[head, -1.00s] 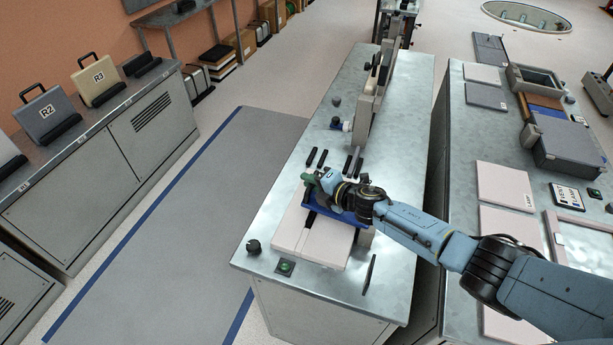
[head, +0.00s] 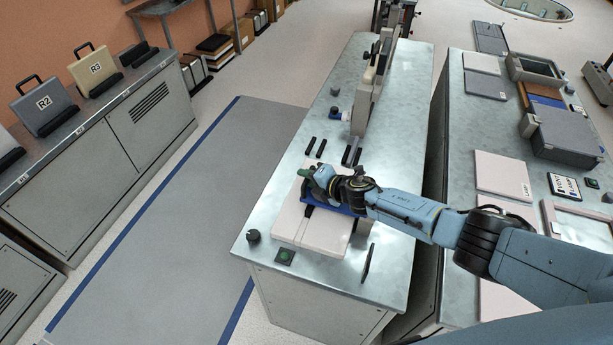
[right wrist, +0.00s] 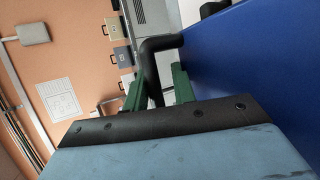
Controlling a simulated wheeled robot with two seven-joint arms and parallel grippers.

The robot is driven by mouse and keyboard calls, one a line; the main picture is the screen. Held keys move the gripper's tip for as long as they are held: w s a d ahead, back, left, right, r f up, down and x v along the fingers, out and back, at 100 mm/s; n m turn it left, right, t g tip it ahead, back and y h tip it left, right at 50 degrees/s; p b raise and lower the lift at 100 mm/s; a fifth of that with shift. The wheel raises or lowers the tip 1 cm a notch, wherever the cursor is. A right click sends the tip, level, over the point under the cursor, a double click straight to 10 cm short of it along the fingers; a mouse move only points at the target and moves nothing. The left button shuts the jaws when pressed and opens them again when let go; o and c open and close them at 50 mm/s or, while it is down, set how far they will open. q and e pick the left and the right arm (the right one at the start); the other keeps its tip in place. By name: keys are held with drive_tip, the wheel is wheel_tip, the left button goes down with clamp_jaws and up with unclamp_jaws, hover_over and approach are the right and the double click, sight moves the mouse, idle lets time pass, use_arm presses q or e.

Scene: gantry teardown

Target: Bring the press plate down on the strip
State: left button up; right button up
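The blue press plate (head: 345,209) lies low over the pale press base (head: 322,233) on the metal bench in the head view. My right gripper (head: 310,176) is at the plate's left end. In the right wrist view, its green fingers (right wrist: 160,90) lie either side of a black bar handle (right wrist: 158,46) next to the blue plate (right wrist: 255,70), and they look shut on it. A short dark piece (head: 308,211), perhaps the strip, shows at the plate's front edge. The plate hides the rest, so contact cannot be told. My left gripper is not in view.
A green button box (head: 285,256) and a black knob (head: 253,235) stand at the bench's front left. Black bars (head: 352,153) lie behind the press. A tall frame (head: 368,90) stands further back. A second bench (head: 470,140) with panels is on the right.

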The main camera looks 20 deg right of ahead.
drive_tip(key=shift+o, duration=1.2)
drive_tip(key=shift+s+d+f, duration=0.1)
drive_tip(key=shift+d, duration=0.05)
drive_tip(key=shift+s+d+r, duration=0.15)
drive_tip(key=shift+s+r, duration=0.05)
drive_tip(key=p+v, duration=0.3)
drive_tip(key=v, duration=0.8)
drive_tip(key=shift+s+r+p, duration=0.25)
drive_tip(key=shift+s+p, duration=0.05)
drive_tip(key=shift+p, duration=0.05)
drive_tip(key=shift+s+d+r, duration=0.25)
drive_tip(key=shift+s, duration=0.1)
